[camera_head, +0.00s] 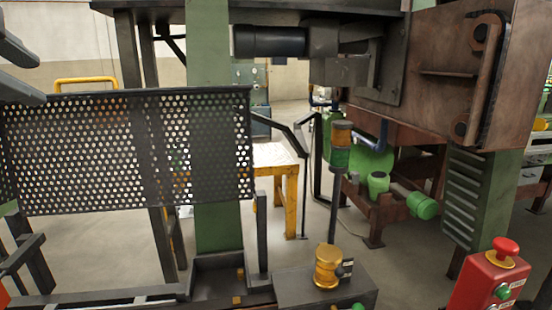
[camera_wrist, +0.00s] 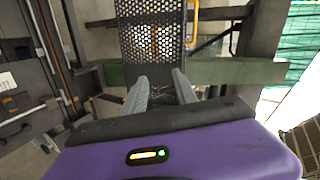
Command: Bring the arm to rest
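My gripper (camera_wrist: 162,84) shows in the wrist view with its two grey fingers spread apart and nothing between them. Beyond the fingertips in that view is the dark perforated guard panel (camera_wrist: 150,35). In the head view two grey finger shapes, which look like my gripper (camera_head: 40,82), reach in at the upper left edge. They are just above and in front of the perforated guard panel (camera_head: 125,150). Whether they touch it is hard to tell, but a gap seems to show. The rest of my arm is out of the head view.
A green post (camera_head: 210,130) stands behind the panel. A signal lamp pole (camera_head: 337,180), an amber beacon (camera_head: 327,267) and a red emergency-stop box (camera_head: 488,280) stand at the front right. A brown furnace body (camera_head: 440,75) fills the upper right. Open floor shows behind.

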